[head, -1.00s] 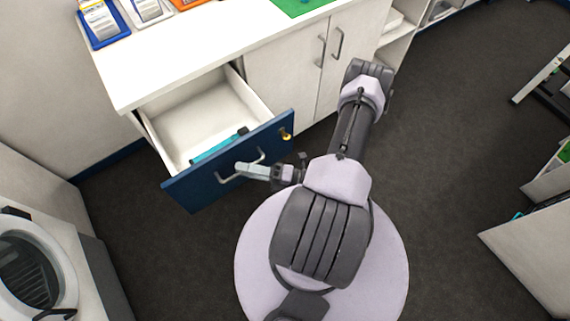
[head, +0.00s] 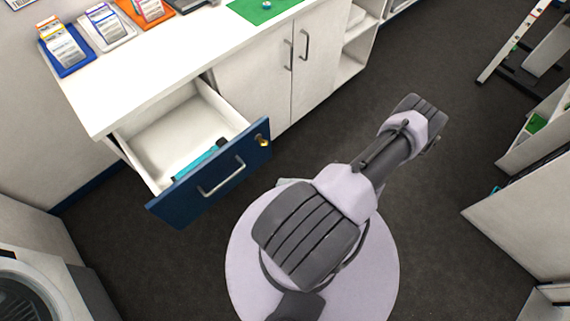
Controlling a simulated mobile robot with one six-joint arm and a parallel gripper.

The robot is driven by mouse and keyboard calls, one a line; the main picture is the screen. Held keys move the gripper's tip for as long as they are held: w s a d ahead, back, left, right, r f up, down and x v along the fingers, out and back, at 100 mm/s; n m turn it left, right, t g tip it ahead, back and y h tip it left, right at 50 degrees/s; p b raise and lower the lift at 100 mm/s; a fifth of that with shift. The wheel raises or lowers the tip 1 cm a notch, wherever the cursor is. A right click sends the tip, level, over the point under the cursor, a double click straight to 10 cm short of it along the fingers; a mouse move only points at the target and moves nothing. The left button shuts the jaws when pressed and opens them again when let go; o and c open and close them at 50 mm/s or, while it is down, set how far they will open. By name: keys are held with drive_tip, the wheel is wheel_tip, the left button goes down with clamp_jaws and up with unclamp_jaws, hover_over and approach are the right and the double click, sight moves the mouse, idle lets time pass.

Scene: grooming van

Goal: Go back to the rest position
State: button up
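My arm reaches up and to the right over my round base, then folds back. Only a small pale part of my gripper (head: 288,182) shows beside the upper arm; the rest is hidden behind it, so I cannot tell whether it is open or shut. The blue-fronted drawer (head: 178,208) stands open below the white counter. Its bar handle (head: 222,178) is free, with clear space between it and my gripper. A teal and dark item (head: 200,160) lies in the drawer behind its front.
A brass-coloured lock or knob (head: 262,140) is on the drawer front. The white counter (head: 165,60) carries colored holders and a green mat (head: 262,8). A washer-like machine (head: 25,285) is at lower left, a shelf unit (head: 525,215) at right. Dark floor is clear between.

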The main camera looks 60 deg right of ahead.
drive_tip(key=w+a+r+n+g, duration=0.1)
drive_tip(key=w+r+n+g, duration=0.4)
drive_tip(key=r+n+g, duration=0.4)
drive_tip(key=w+a+r+n+g, duration=0.1)
drive_tip(key=w+r+n+g, duration=0.5)
drive_tip(key=r+n, duration=0.5)
drive_tip(key=s+a+r+n+t+h, duration=0.1)
drive_tip(key=a+r+n+t+h, duration=0.2)
drive_tip(key=a+r+n, duration=1.5)
drive_tip(key=a+n+h, duration=0.1)
drive_tip(key=n+h, duration=0.3)
drive_tip(key=shift+s+a+t+h, duration=0.25)
drive_tip(key=shift+a+t+h, duration=0.05)
drive_tip(key=shift+t+h, duration=0.1)
